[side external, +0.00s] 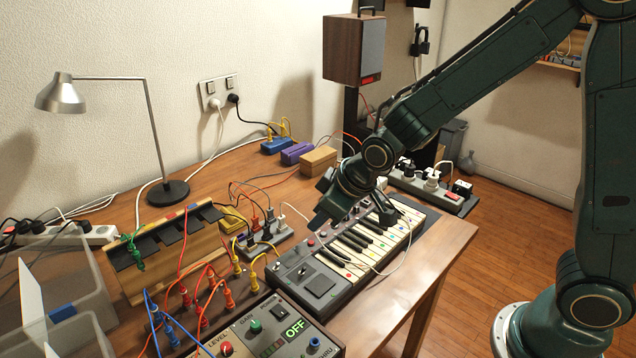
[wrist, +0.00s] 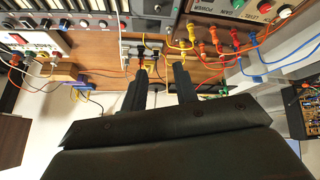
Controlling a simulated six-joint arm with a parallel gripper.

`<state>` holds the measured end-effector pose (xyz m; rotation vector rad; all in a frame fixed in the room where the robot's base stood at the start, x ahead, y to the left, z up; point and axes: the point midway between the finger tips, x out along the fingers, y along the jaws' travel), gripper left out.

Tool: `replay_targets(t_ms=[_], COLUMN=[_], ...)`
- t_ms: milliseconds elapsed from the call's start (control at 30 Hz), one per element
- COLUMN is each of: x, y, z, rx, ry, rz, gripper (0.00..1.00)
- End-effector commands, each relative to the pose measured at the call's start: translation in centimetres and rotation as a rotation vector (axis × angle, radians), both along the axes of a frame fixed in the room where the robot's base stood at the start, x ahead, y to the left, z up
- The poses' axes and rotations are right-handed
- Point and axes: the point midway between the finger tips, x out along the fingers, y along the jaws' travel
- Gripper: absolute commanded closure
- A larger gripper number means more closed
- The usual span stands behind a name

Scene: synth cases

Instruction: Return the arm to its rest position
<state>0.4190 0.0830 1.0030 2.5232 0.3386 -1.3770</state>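My dark green arm reaches in from the upper right in the side external view. My gripper (side external: 322,217) points down over the back left part of the keyboard (side external: 365,245), close above it; I cannot tell whether it touches. In the wrist view the two dark fingers of my gripper (wrist: 160,74) stand apart, with a clear gap and nothing held between them. Beyond the fingertips in that view is a small grey socket block (wrist: 128,50) with plugs.
A patch box with coloured cables (side external: 265,325), a tilted wooden rack (side external: 165,250) and a desk lamp (side external: 150,135) crowd the left. A power strip (side external: 425,190) lies behind the keyboard. Loose cables cross the table. Open floor (side external: 515,240) lies right of the table.

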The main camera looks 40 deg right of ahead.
Motion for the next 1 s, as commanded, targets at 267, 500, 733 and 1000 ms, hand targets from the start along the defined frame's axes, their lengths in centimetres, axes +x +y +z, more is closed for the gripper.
replay_targets(t_ms=[267, 500, 733, 1000], x=[-3.8, -7.9, -12.3, -17.9], y=[-2.5, -4.4, -6.0, -7.4], z=[5.4, 8.9, 11.4, 13.4], rx=[0.023, 0.041, 0.057, 0.075], ry=[0.011, 0.026, 0.042, 0.057], rz=[-0.073, -0.135, -0.192, -0.257], gripper=[0.71, 0.71, 0.71, 0.71])
